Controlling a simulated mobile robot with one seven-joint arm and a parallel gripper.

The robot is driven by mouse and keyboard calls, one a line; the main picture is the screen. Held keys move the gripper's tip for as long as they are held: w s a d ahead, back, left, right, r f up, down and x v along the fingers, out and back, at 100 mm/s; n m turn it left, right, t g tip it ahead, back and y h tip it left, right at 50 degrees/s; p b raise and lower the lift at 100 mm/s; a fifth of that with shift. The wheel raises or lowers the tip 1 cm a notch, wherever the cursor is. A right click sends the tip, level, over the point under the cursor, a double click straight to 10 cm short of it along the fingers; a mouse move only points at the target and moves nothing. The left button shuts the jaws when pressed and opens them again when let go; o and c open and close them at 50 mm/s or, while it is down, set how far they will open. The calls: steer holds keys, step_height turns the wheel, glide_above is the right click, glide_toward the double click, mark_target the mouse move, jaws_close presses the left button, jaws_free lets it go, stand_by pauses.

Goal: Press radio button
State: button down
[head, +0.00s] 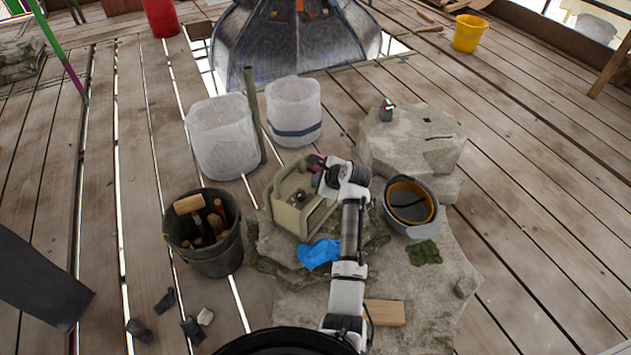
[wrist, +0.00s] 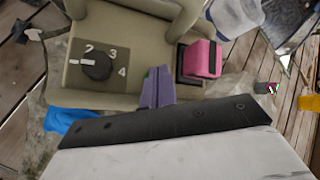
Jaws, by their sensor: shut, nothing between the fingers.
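The radio (head: 290,215) is a beige box on the stone slab, left of my gripper in the head view. In the wrist view the radio (wrist: 140,50) shows a black dial (wrist: 96,66) with numbers around it. A pink button-like block (wrist: 200,58) with a black edge sits at the right part of the radio. My gripper (wrist: 160,75) has purple fingers, closed together and empty. The fingertips are over the radio's lower edge, between the dial and the pink block, left of the block. In the picture they appear apart from it; contact with the radio's body cannot be told.
A blue cloth (head: 319,253) lies in front of the radio. A dark bucket of tools (head: 212,262) stands left, and a grey pot (head: 420,227) stands right. Two whitish containers (head: 222,145) (head: 294,112) and a stone block (head: 400,150) stand behind. Plank floor at the right is mostly clear.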

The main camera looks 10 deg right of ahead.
step_height(320, 180, up, 6)
steer(key=p, duration=0.7)
